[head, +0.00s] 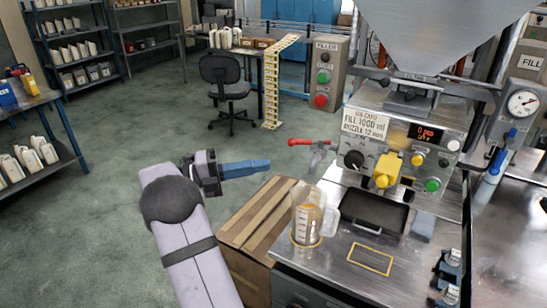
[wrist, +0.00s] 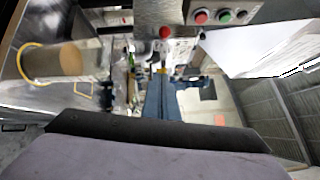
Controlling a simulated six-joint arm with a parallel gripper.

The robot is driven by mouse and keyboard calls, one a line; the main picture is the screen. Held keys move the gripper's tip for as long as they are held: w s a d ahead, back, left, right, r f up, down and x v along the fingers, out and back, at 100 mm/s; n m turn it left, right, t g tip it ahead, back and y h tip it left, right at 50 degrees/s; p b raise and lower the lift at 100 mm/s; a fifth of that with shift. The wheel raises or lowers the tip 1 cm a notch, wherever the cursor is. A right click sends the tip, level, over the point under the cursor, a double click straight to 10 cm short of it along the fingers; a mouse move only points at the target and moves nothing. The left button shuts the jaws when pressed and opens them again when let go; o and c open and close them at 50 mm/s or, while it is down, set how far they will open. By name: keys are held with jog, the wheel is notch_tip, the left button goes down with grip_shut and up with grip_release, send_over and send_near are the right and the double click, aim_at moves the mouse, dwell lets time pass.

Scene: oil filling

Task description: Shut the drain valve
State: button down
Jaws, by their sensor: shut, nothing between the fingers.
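The drain valve shows in the head view as a red lever (head: 300,142) on a small metal body at the left side of the filling machine (head: 405,155). The lever points left, roughly level. In the wrist view a round red end, apparently the lever's (wrist: 165,32), lies straight beyond the fingers. My gripper (head: 268,165) has blue fingers pressed together with nothing between them. It points right, below and left of the lever, apparently apart from it. In the wrist view the closed fingers (wrist: 161,75) point toward the red end.
A clear measuring jug (head: 307,222) with amber contents stands on the metal bench (head: 335,262), inside a yellow ring. A cardboard box (head: 255,228) stands beside the bench, below my gripper. The machine's front has knobs and a yellow valve block (head: 386,170).

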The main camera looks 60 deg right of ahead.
aim_at(290, 141)
jog(key=s+d+r+p, duration=0.1)
jog(key=s+d+p, duration=0.4)
jog(key=d, duration=0.5)
jog(key=shift+r+p, duration=0.15)
jog(key=shift+p, duration=0.35)
jog(key=shift+w+d+b, duration=0.1)
jog(key=shift+w+b, duration=0.05)
jog(key=shift+b, duration=0.4)
jog(key=w+d+b, duration=0.1)
jog(key=b, duration=0.1)
jog(key=d+b, duration=0.1)
jog(key=b, duration=0.2)
jog(key=shift+w+f, duration=0.25)
jog(key=shift+w, duration=0.1)
jog(key=shift+w+d+r+b, duration=0.15)
jog(key=shift+d+b, duration=0.2)
jog(key=shift+b, duration=0.25)
jog(key=shift+w+d+r, duration=0.1)
jog(key=shift+d+r, duration=0.05)
jog(key=shift+r, duration=0.1)
